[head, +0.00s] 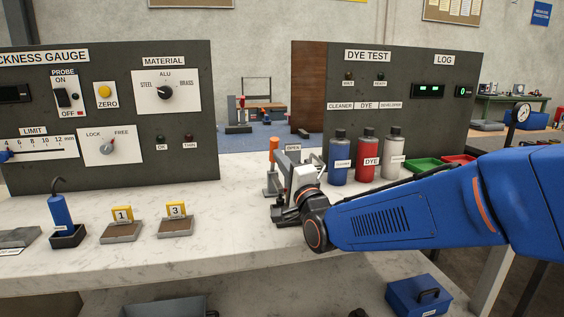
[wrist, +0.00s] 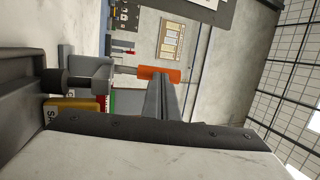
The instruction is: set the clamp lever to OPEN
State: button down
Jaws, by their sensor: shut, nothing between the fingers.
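The clamp has an orange lever handle (head: 272,181) that stands upright at the back of the bench, left of my wrist. In the wrist view, which is turned sideways, the orange handle (wrist: 173,74) sits on a thin metal rod from the grey clamp body (wrist: 88,72). My gripper (wrist: 162,84) is shut and empty; its fingers overlap the handle in the picture, and I cannot tell whether they touch.
Blue (head: 339,165), red (head: 366,158) and white (head: 394,155) bottles stand right of my wrist, close to my arm. Two numbered blocks (head: 122,233) (head: 176,227) and a blue tool (head: 61,213) in a holder are at left. The marble bench (head: 225,235) is clear between.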

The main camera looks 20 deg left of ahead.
aim_at(277, 144)
jog(key=shift+a+r, duration=0.1)
jog(key=shift+r, duration=0.05)
jog(key=shift+w+a+r+m+g+h, duration=0.2)
jog(key=shift+w+a+r+g+h, duration=0.15)
jog(key=shift+w+g+h, duration=0.25)
jog(key=shift+w+a+r+m+g+h, duration=0.2)
jog(key=shift+w+a+r+g+h, duration=0.1)
jog(key=shift+w+g+h, duration=0.3)
jog(key=shift+w+a+r+m+g+h, duration=0.25)
jog(key=shift+w+r+g+h, duration=0.1)
jog(key=shift+w+g+h, duration=0.2)
jog(key=shift+w+a+r+g+h, duration=0.1)
jog(key=shift+a+g+h, duration=0.05)
jog(key=shift+a+g, duration=0.3)
jog(key=shift+w+a+r+g+h, duration=0.1)
jog(key=shift+a+g, duration=0.25)
jog(key=shift+g, duration=0.15)
jog(key=shift+h, duration=0.3)
jog(key=shift+w+d+g+h, duration=0.15)
jog(key=shift+w+g+h, duration=0.3)
jog(key=shift+w, duration=0.2)
jog(key=shift+w+a+m, duration=0.25)
jog(key=shift+w, duration=0.25)
jog(key=shift+w+a+f+g+h, duration=0.1)
jog(key=shift+w+a+g+h, duration=0.5)
jog(key=shift+w, duration=0.2)
